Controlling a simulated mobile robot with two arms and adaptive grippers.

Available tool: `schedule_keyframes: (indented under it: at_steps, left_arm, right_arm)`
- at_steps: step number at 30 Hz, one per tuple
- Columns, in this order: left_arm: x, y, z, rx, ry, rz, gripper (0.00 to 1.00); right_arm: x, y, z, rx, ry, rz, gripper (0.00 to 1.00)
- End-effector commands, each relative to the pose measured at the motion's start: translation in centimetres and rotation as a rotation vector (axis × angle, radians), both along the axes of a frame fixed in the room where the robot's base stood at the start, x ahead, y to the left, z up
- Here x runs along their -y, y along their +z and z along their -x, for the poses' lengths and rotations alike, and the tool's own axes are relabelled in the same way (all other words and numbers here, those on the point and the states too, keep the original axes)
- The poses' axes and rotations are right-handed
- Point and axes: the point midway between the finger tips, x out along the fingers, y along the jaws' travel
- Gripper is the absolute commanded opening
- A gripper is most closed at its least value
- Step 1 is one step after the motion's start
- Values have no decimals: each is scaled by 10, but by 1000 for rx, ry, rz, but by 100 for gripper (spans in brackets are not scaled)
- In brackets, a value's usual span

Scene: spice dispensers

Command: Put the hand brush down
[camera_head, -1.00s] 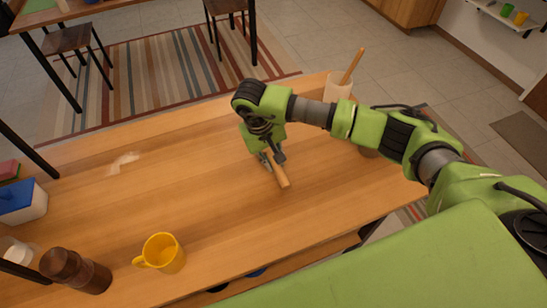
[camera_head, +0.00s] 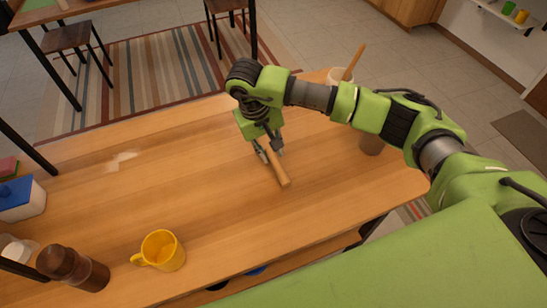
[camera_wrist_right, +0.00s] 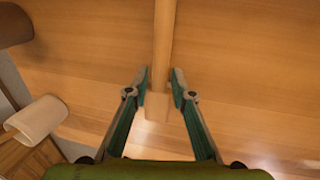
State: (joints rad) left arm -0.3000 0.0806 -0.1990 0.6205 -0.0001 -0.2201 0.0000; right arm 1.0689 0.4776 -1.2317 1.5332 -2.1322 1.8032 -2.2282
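The hand brush (camera_head: 277,172) lies on the wooden table; its light wooden handle shows, and its far part is hidden under my right gripper. My right gripper (camera_head: 270,153) is just above it, with one finger on either side of it. In the right wrist view, the brush (camera_wrist_right: 163,45) runs between the fingertips of the right gripper (camera_wrist_right: 159,78). The fingers are spread, with a gap visible at the left side; the right finger is very close to the wood. The bristles cannot be made out. My left gripper is not in view.
A pale spill (camera_head: 122,161) lies on the table (camera_head: 200,185). A yellow mug (camera_head: 163,251), a dark brown mill (camera_head: 73,268) and a blue-lidded box (camera_head: 20,199) are at left. A pale container (camera_head: 339,76) with a wooden stick and a brown cup (camera_head: 371,143) stand at right.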

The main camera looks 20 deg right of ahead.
Motion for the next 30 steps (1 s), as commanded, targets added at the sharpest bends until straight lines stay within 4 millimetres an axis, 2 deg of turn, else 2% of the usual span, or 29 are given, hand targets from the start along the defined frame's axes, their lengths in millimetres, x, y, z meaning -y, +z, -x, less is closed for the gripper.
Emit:
schedule_keyframes:
  at_steps: [6, 12, 17, 30]
  left_arm:
    - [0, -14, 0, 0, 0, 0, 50]
    - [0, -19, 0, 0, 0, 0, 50]
    - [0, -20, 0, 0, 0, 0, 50]
    - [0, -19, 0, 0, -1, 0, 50]
  right_arm:
    - [-10, 46, -2, 6, 1, 0, 23]
    - [-15, 73, -1, 2, 0, 0, 23]
    - [-16, 80, 0, 1, 0, 1, 23]
    - [-16, 81, 0, 0, 0, 0, 23]
